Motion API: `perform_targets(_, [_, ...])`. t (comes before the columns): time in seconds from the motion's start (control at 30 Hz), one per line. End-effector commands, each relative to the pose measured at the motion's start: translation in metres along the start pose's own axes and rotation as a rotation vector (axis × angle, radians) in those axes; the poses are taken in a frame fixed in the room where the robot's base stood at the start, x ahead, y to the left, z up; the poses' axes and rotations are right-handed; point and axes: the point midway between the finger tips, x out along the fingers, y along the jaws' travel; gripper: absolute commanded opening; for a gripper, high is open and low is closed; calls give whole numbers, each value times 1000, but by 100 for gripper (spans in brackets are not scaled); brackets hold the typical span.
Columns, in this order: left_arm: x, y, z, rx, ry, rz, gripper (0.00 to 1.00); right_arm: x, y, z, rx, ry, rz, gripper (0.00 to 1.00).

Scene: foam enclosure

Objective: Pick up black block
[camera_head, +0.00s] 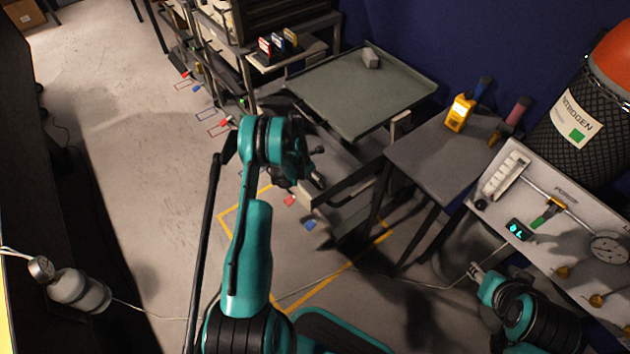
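A small grey block (370,58) lies near the far edge of the grey-green tray-topped table (330,95); it is the only loose block I can make out on that top, and it looks grey rather than black. My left gripper (316,168) is dark and hangs in front of the table's near side, below the top and well short of the block. Its fingers blend with the dark frame behind, so its opening is unclear. My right gripper (476,270) is low at the right, far from the block, and too small to read.
A dark side table (440,160) holds a yellow meter (460,112) and handled tools. A white panel (560,225) with gauges and a nitrogen tank (590,120) stand at right. A shelf (285,45) with small coloured items adjoins the tray table. Floor at left is mostly open.

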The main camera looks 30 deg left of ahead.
Motion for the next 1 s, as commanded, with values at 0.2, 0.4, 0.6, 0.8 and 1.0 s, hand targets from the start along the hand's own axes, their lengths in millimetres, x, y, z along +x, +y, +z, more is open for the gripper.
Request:
perform_targets(0.2, [17,0,0,0,0,0,100,6,0,5,0,0,0,40])
perform_targets(0.4, [16,0,0,0,0,0,79,6,0,4,0,0,0,40])
perform_targets(0.6, [16,0,0,0,0,0,46,6,0,4,0,0,0,40])
perform_targets(0.8, [16,0,0,0,0,0,46,6,0,4,0,0,0,40])
perform_targets(1.0, [8,0,4,0,0,0,46,3,0,2,0,0,0,40])
